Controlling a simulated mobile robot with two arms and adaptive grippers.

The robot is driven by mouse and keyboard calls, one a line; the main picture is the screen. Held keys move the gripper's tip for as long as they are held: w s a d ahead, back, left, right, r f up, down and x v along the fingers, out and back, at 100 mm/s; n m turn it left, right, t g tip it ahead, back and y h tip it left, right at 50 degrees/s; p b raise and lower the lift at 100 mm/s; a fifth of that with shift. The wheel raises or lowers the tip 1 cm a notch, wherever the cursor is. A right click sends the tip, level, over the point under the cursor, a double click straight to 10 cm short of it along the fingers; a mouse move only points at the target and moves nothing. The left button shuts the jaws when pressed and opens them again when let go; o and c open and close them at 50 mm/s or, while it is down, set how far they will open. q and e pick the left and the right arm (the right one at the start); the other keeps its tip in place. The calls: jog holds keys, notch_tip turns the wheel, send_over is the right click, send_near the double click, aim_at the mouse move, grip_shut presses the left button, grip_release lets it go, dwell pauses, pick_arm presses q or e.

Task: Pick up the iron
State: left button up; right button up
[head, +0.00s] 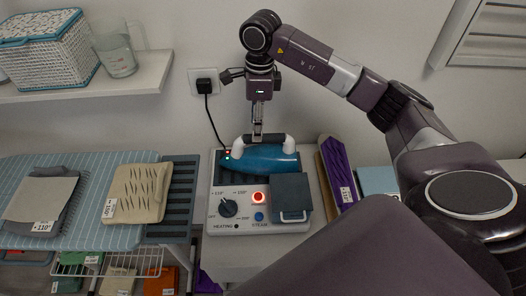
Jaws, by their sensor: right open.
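My right gripper (257,132) points straight down at the middle of the iron's handle. Its fingertips are at the handle, open; whether they touch it I cannot tell. My left gripper is not in view.
An ironing board (90,190) with folded cloths (139,194) is at the left. A purple item (336,165) stands close right of the station. A wall shelf (150,72) holds a basket and a glass mug. A black cord hangs from the wall socket (203,82).

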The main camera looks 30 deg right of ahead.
aim_at(263, 135)
jog(key=shift+s+d+r, duration=0.1)
jog(key=shift+d+r, duration=0.05)
jog(key=shift+d, duration=0.6)
jog(key=shift+s+d+h, duration=0.1)
jog(key=shift+d+h, duration=0.05)
jog(key=shift+h, duration=0.15)
notch_tip(263, 135, down, 2)
jog(key=shift+f+p, duration=0.1)
jog(key=shift+p, duration=0.5)
notch_tip(263, 135, down, 5)
jog(key=p, duration=0.3)
jog(key=shift+f, duration=0.1)
jog(key=shift+f+b, duration=0.3)
jog(key=shift+b, duration=0.15)
